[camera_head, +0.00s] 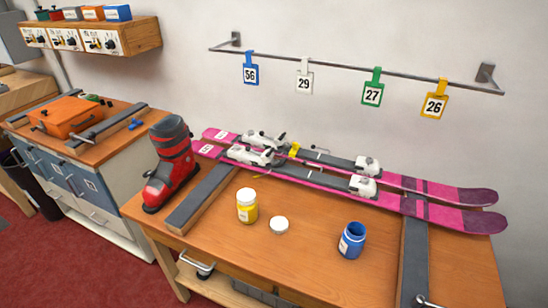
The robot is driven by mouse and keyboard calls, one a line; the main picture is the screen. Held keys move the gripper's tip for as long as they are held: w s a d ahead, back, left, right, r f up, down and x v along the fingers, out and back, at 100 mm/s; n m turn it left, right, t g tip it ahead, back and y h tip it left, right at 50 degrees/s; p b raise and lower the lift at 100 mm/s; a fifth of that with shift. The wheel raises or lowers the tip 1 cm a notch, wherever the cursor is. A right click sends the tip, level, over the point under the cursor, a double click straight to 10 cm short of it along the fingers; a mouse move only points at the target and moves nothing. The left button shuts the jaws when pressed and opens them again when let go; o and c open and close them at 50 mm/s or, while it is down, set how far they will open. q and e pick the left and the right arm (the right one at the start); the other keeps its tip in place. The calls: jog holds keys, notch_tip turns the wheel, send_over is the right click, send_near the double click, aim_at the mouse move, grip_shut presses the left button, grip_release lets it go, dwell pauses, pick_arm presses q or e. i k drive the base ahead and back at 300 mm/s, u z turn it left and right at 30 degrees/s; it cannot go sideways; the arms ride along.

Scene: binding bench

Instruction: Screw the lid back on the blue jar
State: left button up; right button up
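The blue jar (352,241) stands upright and open on the wooden bench, right of centre, with a pale label on its side. A round white lid (279,225) lies on the bench to the left of the blue jar, apart from it. A yellow jar (246,206) with a white lid on stands further left. Neither of my grippers shows in the head view.
Pink skis (445,213) with bindings lie along the back of the bench (300,268). A red and grey boot (171,165) stands at the left end. Dark strips (413,262) flank the jars. Numbered tags hang from a wall rail (340,69).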

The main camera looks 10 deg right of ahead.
aim_at(353, 239)
jog(key=z, duration=1.2)
